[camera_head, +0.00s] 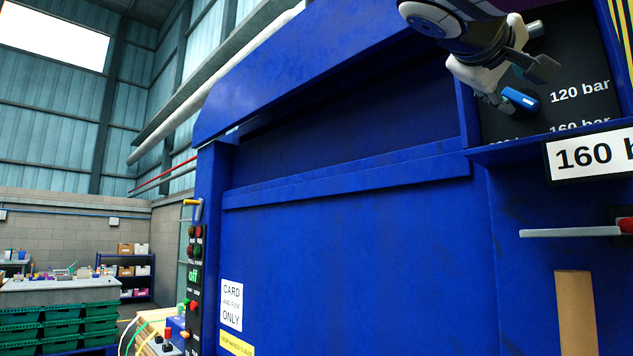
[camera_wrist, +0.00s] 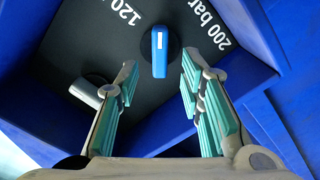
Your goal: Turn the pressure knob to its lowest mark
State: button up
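The pressure knob (camera_wrist: 160,52) is blue with a white pointer line, on a black panel (camera_wrist: 110,45) in the wrist view. "120" is printed to its left and "200 bar" to its right in that view. The knob (camera_head: 521,100) also shows at the upper right of the head view, beside the "120 bar" and partly hidden "160 bar" marks. My gripper (camera_wrist: 159,72) is open, its teal-padded fingers apart on either side of the knob's near end. I see gaps on both sides and no clear contact. Which mark the pointer meets is unclear.
A grey cylinder (camera_wrist: 86,93) sticks out of the panel left of the knob in the wrist view. A blue ledge (camera_head: 550,141) with a "160 b" sign (camera_head: 597,154) lies below the panel. The large blue machine (camera_head: 350,250) fills the middle. A control strip (camera_head: 195,255) stands left.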

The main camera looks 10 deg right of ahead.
aim_at(516, 96)
jog(key=shift+p+x, duration=0.4)
jog(key=shift+x, duration=1.95)
grip_shut()
